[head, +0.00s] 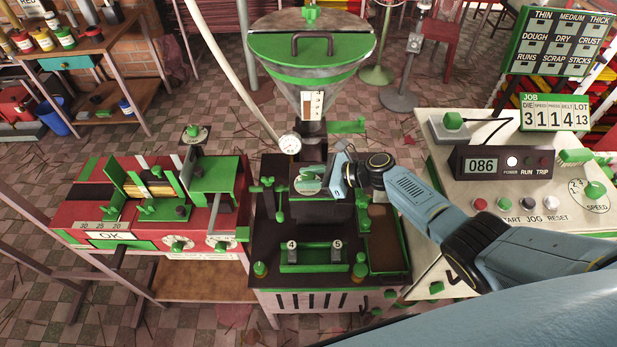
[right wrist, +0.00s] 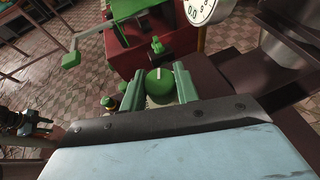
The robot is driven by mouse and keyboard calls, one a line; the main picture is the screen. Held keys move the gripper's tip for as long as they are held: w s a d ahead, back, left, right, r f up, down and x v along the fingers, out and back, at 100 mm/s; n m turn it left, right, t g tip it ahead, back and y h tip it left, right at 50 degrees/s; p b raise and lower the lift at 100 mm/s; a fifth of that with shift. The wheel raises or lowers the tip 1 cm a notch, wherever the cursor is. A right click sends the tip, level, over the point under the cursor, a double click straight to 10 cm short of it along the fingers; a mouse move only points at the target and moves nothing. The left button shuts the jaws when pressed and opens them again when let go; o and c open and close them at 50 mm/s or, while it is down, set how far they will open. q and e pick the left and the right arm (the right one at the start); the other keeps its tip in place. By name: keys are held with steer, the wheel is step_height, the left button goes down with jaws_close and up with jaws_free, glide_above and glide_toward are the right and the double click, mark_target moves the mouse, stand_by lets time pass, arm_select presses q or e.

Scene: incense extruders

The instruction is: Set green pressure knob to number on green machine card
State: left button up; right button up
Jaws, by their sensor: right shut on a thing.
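The green pressure knob (right wrist: 160,82) is round, with a pale pointer line on its top, and sits between the two fingers of my right gripper (right wrist: 158,90) in the right wrist view. The pointer line points toward the top of that picture. In the head view my right gripper (head: 335,183) reaches from the right to the dial (head: 307,172) on the middle machine. The dial's numbers are mostly hidden. The green job card (head: 555,112) at the right reads 3, 1, 1, 4 and lot 13, under small headings. My left gripper is out of view.
A white pressure gauge (head: 290,144) stands behind the knob, below the hopper (head: 312,55). A red machine (head: 150,205) with green levers is at the left. A control panel (head: 510,170) showing 086 is at the right.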

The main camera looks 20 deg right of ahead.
mark_target(313, 178)
steer(key=o, duration=1)
steer(key=p+v, duration=0.4)
steer(key=v, duration=0.2)
steer(key=shift+s+d+r, duration=0.15)
steer(key=shift+d+r, duration=0.1)
steer(key=shift+s+d+r, duration=0.1)
steer(key=shift+s+d, duration=0.1)
steer(key=shift+d, duration=0.1)
